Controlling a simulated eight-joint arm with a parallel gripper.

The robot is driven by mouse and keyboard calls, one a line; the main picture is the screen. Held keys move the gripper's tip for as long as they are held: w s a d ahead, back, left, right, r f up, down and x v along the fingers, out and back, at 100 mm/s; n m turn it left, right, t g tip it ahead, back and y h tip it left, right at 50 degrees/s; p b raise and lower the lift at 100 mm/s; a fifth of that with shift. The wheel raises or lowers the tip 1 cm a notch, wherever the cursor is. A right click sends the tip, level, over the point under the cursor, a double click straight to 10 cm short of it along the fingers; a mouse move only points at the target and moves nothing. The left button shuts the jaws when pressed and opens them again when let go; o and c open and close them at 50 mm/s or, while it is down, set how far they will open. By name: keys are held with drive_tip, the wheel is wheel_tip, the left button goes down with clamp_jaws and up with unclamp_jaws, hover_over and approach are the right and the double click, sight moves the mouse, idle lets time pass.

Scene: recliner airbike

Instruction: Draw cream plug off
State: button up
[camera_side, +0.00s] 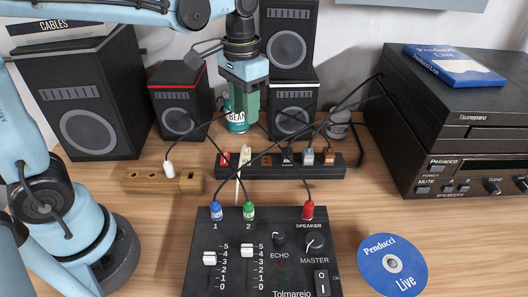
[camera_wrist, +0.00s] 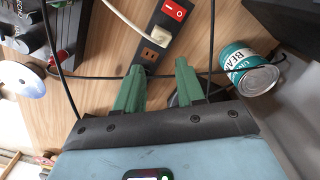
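The cream plug (camera_side: 245,154) sits in the black power strip (camera_side: 270,170), beside the red switch, with its cream cord hanging down the near side. In the wrist view the cream plug (camera_wrist: 159,38) lies ahead of my fingers, between the red switch and an empty brown socket (camera_wrist: 149,55). My gripper (camera_side: 246,117) points down above and behind the strip, apart from the plug. In the wrist view the green fingers of my gripper (camera_wrist: 160,69) are spread with nothing between them.
Black, grey and brown plugs (camera_side: 308,156) fill the strip's right part, with dark cables crossing above. A bean can (camera_side: 236,122) stands behind the strip near my gripper. The mixer (camera_side: 265,265) is in front, a wooden block (camera_side: 150,181) at left, speakers (camera_side: 180,105) behind.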

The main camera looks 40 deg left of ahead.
sight(246, 151)
wheel_tip(246, 151, down, 12)
drive_tip(key=n, duration=1)
drive_tip(key=shift+s+a, duration=0.1)
clamp_jaws()
drive_tip(key=shift+r, duration=0.1)
drive_tip(key=shift+r, duration=0.7)
idle(0.9)
drive_tip(key=shift+r, duration=0.9)
